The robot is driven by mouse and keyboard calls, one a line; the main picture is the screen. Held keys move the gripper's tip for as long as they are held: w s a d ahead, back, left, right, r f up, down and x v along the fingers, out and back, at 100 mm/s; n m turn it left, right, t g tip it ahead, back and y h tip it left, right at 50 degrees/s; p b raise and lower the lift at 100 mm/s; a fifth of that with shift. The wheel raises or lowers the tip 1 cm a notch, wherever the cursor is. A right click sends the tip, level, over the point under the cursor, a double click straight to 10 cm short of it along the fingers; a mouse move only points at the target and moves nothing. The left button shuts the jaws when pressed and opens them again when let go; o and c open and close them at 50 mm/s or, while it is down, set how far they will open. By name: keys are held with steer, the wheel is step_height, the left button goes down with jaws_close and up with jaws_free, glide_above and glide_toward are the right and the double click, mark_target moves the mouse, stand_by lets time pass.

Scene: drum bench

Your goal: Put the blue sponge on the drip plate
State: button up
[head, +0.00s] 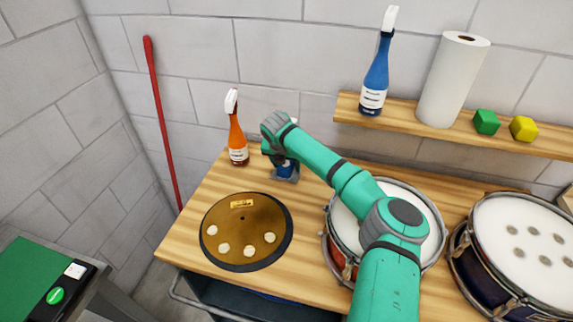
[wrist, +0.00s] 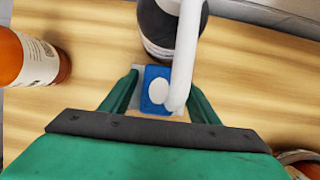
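My gripper (wrist: 162,88) points down at the bench in front of a dark spray bottle (wrist: 160,25). Its green fingers stand on either side of a blue block with a white oval, which looks like the blue sponge (wrist: 150,95). Grey shows around the sponge between the fingers. I cannot tell whether the fingers touch it. The bottle's white spray head crosses over the sponge's right side in the wrist view. In the head view, blue also shows just below my gripper (head: 285,172). I cannot pick out the drip plate for certain.
On the bench (head: 205,190) lies a brown disc (head: 232,226) with a black rim and several pale pads. An orange spray bottle (head: 237,140) stands left of my gripper. Two drums (head: 530,235) are at right. A shelf (head: 400,115) holds a blue bottle (head: 376,75) and paper roll (head: 450,80).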

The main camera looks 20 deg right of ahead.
steer(key=v, duration=1.2)
steer(key=shift+r, duration=0.15)
steer(key=shift+w, duration=0.1)
